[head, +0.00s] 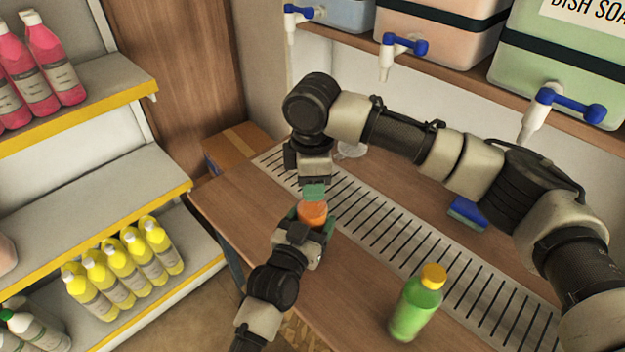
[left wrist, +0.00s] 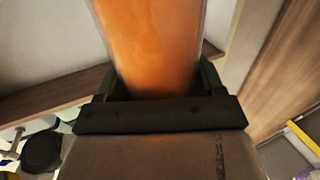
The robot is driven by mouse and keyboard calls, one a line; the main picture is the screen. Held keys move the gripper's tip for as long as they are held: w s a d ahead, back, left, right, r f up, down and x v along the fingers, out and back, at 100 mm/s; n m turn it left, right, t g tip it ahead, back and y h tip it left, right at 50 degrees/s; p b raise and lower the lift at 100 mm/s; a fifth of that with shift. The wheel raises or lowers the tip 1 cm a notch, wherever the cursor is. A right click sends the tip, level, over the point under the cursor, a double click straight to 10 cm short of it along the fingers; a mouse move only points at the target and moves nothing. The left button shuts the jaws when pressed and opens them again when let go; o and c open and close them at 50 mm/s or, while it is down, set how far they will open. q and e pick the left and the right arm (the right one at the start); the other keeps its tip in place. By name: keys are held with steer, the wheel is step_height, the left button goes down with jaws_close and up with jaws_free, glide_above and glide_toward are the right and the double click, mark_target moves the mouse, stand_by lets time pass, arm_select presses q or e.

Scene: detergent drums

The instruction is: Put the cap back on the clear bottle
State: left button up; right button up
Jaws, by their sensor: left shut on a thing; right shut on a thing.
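My left gripper (head: 311,223) is shut on the clear bottle with orange contents (head: 313,211), over the wooden table. The bottle (left wrist: 152,45) fills the middle of the left wrist view, between the green fingers. My right gripper (head: 314,190) is shut, pointing down directly above the bottle's top. The cap is hidden by its green fingers, so I cannot see how it sits against the bottle's mouth or whether the two touch.
A green bottle with a yellow-orange cap (head: 417,303) stands on the table's (head: 375,285) front right. A slotted drain strip (head: 400,240) runs along the table. A blue sponge (head: 467,212) lies behind it. Drums with blue-handled taps (head: 405,45) overhang the back. Shelves of bottles (head: 120,265) stand left.

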steer(key=m, duration=0.6)
steer(key=shift+m, duration=0.3)
steer(key=o, duration=1.1)
step_height(320, 180, up, 12)
arm_select(q)
steer(key=o, duration=1.8)
